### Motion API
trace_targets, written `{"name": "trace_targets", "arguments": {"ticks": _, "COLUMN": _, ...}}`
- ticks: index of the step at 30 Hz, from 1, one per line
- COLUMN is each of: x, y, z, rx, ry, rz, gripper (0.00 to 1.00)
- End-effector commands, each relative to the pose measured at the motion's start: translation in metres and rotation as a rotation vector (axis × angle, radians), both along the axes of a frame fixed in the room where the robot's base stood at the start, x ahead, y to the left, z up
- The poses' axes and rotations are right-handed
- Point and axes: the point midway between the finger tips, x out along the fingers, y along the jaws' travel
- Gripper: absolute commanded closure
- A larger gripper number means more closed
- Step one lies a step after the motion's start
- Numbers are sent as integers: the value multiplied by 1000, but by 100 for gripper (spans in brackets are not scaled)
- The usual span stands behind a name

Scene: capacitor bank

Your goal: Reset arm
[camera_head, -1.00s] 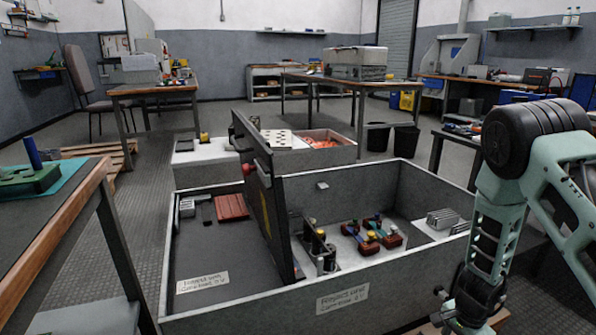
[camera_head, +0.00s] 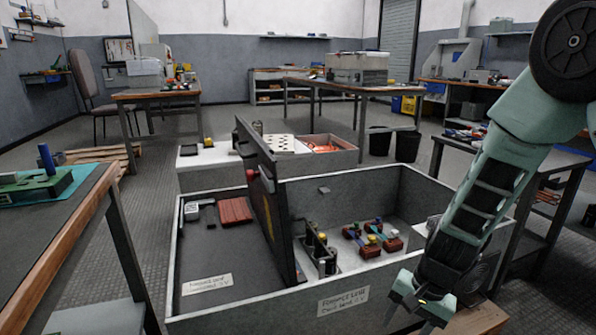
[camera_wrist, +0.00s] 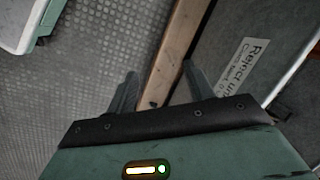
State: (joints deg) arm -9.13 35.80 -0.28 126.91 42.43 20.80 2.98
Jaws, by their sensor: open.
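My gripper (camera_head: 407,303) hangs low at the right front corner of the large grey box in the head view, at the end of my pale green arm. In the wrist view my gripper (camera_wrist: 160,90) has its two fingers spread apart with nothing held between them. Behind the fingers lie a wooden strip (camera_wrist: 174,50) and the textured floor. The grey box (camera_head: 235,310) has a label (camera_head: 343,300) on its front wall. A "Reject unit" label (camera_wrist: 241,68) shows right of the fingers.
A dark upright panel (camera_head: 268,200) divides the box. Red-brown blocks with coloured terminals (camera_head: 368,240) sit in its right part. A workbench (camera_head: 60,235) stands at the left with a green fixture. A dark table (camera_head: 555,160) stands behind my arm.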

Motion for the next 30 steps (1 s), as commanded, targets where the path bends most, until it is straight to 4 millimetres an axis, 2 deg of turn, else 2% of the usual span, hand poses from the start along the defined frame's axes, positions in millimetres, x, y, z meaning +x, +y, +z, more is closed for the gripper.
{"name": "trace_targets", "arguments": {"ticks": 1, "x": -13, "y": 22, "z": 29, "rx": 21, "ry": -22, "rz": 105, "gripper": 47}}
{"name": "trace_targets", "arguments": {"ticks": 3, "x": -38, "y": 47, "z": 61, "rx": 39, "ry": -41, "rz": 262, "gripper": 47}}
{"name": "trace_targets", "arguments": {"ticks": 6, "x": -78, "y": 72, "z": 101, "rx": 42, "ry": -73, "rz": 488, "gripper": 47}}
{"name": "trace_targets", "arguments": {"ticks": 9, "x": -117, "y": 85, "z": 132, "rx": 24, "ry": -102, "rz": 699, "gripper": 47}}
{"name": "trace_targets", "arguments": {"ticks": 15, "x": -174, "y": 86, "z": 168, "rx": -51, "ry": -151, "rz": 1007, "gripper": 47}}
{"name": "trace_targets", "arguments": {"ticks": 22, "x": -216, "y": 73, "z": 192, "rx": -162, "ry": -199, "rz": 1264, "gripper": 47}}
{"name": "trace_targets", "arguments": {"ticks": 24, "x": -215, "y": 73, "z": 210, "rx": -161, "ry": -193, "rz": 1262, "gripper": 47}}
{"name": "trace_targets", "arguments": {"ticks": 30, "x": -215, "y": 73, "z": 247, "rx": -158, "ry": -193, "rz": 1258, "gripper": 47}}
